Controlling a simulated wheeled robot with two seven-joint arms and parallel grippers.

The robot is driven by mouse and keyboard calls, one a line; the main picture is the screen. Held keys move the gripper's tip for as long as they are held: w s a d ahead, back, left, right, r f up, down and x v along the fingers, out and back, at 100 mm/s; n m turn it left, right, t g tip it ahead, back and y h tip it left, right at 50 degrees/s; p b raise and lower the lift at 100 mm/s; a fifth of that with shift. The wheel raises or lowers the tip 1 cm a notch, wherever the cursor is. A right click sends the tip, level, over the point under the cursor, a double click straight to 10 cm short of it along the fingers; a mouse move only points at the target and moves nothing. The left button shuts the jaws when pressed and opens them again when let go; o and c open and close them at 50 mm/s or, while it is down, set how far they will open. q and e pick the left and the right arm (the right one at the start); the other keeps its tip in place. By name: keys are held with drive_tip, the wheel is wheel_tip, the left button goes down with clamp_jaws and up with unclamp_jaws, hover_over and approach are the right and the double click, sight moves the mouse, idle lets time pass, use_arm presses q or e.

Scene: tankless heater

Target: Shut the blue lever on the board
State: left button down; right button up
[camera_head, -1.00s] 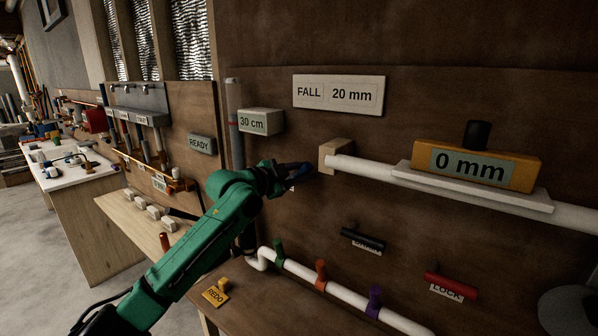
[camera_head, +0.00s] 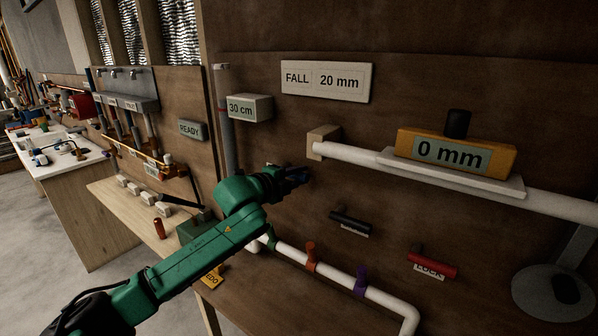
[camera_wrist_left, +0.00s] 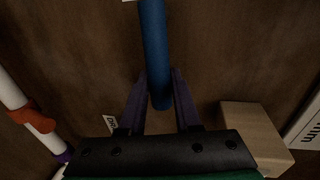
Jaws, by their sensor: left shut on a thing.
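The blue lever (camera_wrist_left: 155,45) runs down from the top of the left wrist view, and its lower end lies between the two dark fingers of my left gripper (camera_wrist_left: 160,76). The fingers are shut on it. In the head view my left gripper (camera_head: 298,175) is at the board (camera_head: 260,155), just below and left of the wooden block (camera_head: 323,142) that carries the white pipe. There the lever is mostly hidden by the gripper, with only a dark blue bit showing. My right gripper is not in view.
A black handle (camera_head: 352,222) and a red lock handle (camera_head: 432,264) stick out at lower right. A white pipe (camera_head: 337,274) with coloured levers runs below my arm. An orange level (camera_head: 455,153) reading 0 mm rests on the upper pipe.

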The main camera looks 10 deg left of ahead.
use_arm(q)
drive_tip(key=shift+f, duration=0.35)
drive_tip(key=c, duration=0.6)
unclamp_jaws()
drive_tip(key=shift+r, duration=0.1)
drive_tip(key=shift+s+a, duration=0.15)
drive_tip(key=shift+s, duration=0.1)
drive_tip(key=b+v, duration=0.4)
drive_tip(key=v, duration=1)
drive_tip(key=shift+b, duration=0.3)
